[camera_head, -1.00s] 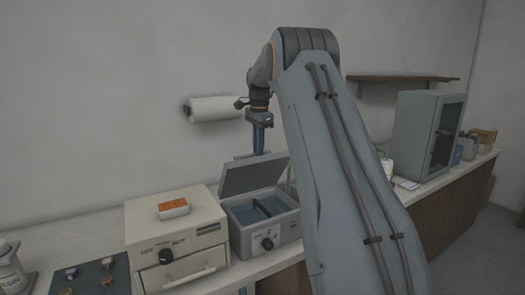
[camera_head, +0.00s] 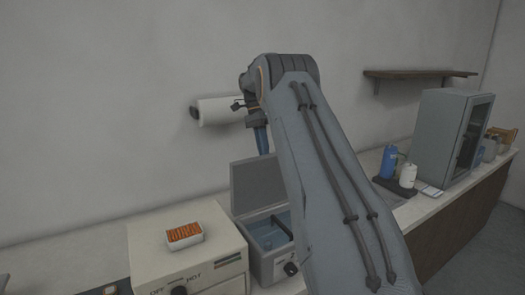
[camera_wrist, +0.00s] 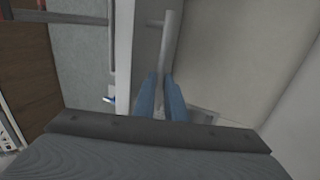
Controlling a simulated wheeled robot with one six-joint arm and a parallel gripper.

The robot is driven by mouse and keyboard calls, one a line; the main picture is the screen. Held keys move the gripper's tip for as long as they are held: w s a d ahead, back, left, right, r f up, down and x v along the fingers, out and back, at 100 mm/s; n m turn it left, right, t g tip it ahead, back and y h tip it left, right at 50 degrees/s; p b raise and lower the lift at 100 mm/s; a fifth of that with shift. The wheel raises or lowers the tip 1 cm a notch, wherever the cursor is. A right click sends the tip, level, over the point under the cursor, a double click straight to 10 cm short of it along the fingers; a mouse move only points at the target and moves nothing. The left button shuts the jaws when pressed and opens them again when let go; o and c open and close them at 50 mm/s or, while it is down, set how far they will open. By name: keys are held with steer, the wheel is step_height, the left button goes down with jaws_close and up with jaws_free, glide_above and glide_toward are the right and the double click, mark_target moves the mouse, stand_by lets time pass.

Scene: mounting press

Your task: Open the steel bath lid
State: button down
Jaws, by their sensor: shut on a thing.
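The steel bath (camera_head: 262,266) is a grey box with blue water inside and a dark knob on its front. Its grey lid (camera_head: 256,186) is hinged at the back and stands steeply up, so the bath is open. My gripper (camera_head: 263,150) is behind and above the lid, its blue fingers pointing down to the lid's top edge. In the wrist view the fingers (camera_wrist: 160,82) are shut on the pale handle bar (camera_wrist: 169,30). My arm hides the right part of the bath.
A cream hot plate unit (camera_head: 190,250) with an orange-filled white tray (camera_head: 184,236) stands left of the bath. A paper roll (camera_head: 220,111) hangs on the wall behind. Bottles (camera_head: 388,162) and a grey cabinet (camera_head: 450,135) stand at the right.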

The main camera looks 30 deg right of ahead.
steer(key=shift+a+f, duration=0.15)
steer(key=shift+f, duration=0.25)
steer(key=c, duration=1.8)
jaws_free()
steer(key=shift+r, duration=0.2)
steer(key=shift+p+v, duration=2.15)
steer(key=shift+v, duration=1.7)
steer(key=shift+s, duration=0.1)
